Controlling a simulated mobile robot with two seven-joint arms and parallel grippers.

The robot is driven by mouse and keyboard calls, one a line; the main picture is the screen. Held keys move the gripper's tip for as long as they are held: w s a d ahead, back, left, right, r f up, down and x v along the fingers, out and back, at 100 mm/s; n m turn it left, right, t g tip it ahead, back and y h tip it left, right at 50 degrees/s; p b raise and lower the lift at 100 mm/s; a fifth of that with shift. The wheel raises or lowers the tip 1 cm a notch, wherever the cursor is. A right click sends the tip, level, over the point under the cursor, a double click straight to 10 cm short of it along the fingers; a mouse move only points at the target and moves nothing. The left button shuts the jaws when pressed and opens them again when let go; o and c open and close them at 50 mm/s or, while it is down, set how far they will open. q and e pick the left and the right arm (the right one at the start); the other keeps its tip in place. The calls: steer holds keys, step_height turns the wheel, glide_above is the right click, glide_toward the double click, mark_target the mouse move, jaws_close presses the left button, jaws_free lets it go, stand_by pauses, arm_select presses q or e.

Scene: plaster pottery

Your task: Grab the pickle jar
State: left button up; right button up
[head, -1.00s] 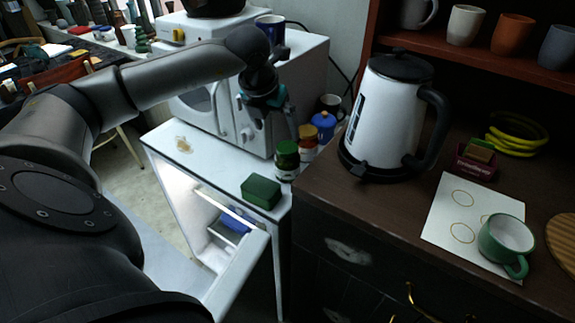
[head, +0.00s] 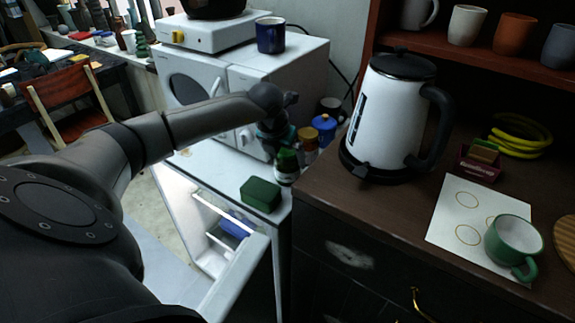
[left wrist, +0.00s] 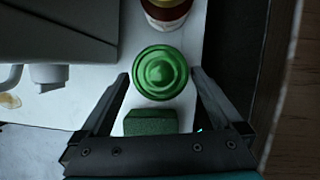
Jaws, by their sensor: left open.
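The pickle jar, a dark jar with a green lid (head: 287,166), stands on the white top of the small fridge (head: 216,178), near its right edge. In the left wrist view its round green lid (left wrist: 160,72) lies between and slightly beyond the fingertips. My left gripper (head: 282,152) is open just above and around the jar's lid, with a gap on both sides. In the head view the gripper partly hides the jar. My right gripper is not in view.
A green box (head: 261,195) stands right in front of the jar. A jar with a yellow-brown lid (head: 307,138) and a blue pot (head: 324,128) stand close behind. The microwave (head: 190,80) is at the left, the dark counter with a kettle (head: 393,115) at the right. The fridge door is open.

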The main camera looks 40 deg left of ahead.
arm_select(q)
steer(key=shift+x, duration=1.9)
steer(key=shift+d, duration=0.15)
steer(key=shift+c, duration=0.2)
jaws_close()
steer(key=shift+r, duration=0.1)
